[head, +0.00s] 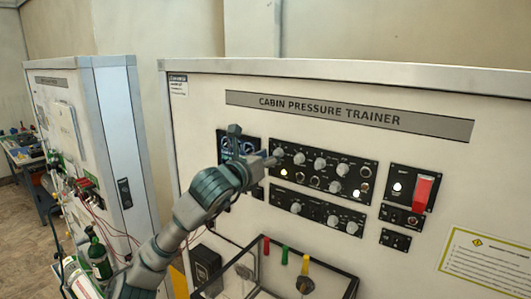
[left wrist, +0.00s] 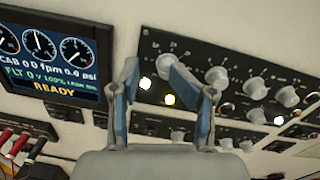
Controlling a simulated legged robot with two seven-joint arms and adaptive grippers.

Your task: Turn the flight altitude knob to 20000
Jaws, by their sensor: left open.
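The black control panel (head: 318,170) on the cabin pressure trainer holds several pale round knobs; the labels are too small to read, so I cannot tell which is the flight altitude knob. My left gripper (head: 254,146) is at the upper left of this panel, its fingers spread. In the left wrist view the gripper (left wrist: 155,82) is open, with a pale knob (left wrist: 165,62) showing between its fingertips, partly covered by one finger. I cannot tell whether they touch. The display (left wrist: 45,60) reads FLT 0 and READY; the arm partly hides it in the head view. My right gripper is not in view.
A lower knob panel (head: 318,212) sits below. A red switch cover (head: 423,190) is at the right. A clear-sided box with a black frame (head: 262,262) stands below the panels. Another cabinet (head: 105,150) stands at the left, with red cables near it.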

